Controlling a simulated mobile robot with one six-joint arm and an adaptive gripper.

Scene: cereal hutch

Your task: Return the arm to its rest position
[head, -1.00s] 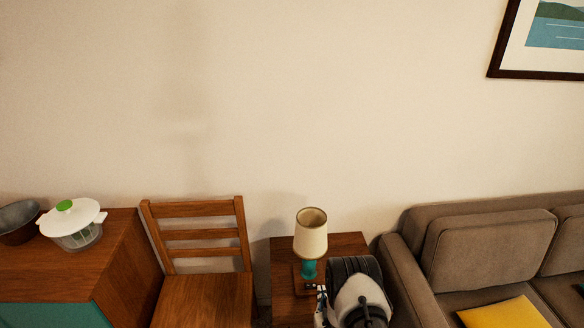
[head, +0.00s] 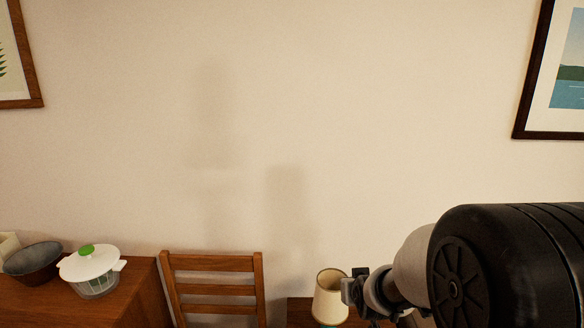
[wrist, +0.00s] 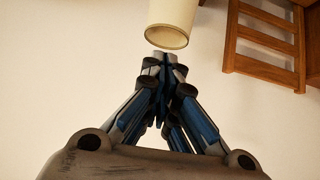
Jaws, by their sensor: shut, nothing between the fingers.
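My gripper (wrist: 160,62) shows in the wrist view with its fingers together and nothing between them. Its blue and black fingers point toward the top of the picture, with the pale wall behind. My arm (head: 500,265) fills the lower right of the head view, a large black joint with a pale link running left. The gripper's fingers cannot be made out there.
The lamp shade (head: 331,296) is close beside my arm's end in the head view; it also shows past my fingertips in the wrist view (wrist: 172,20). A wooden chair (head: 215,262), a salad spinner (head: 92,268) and a bowl (head: 32,262) are further left.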

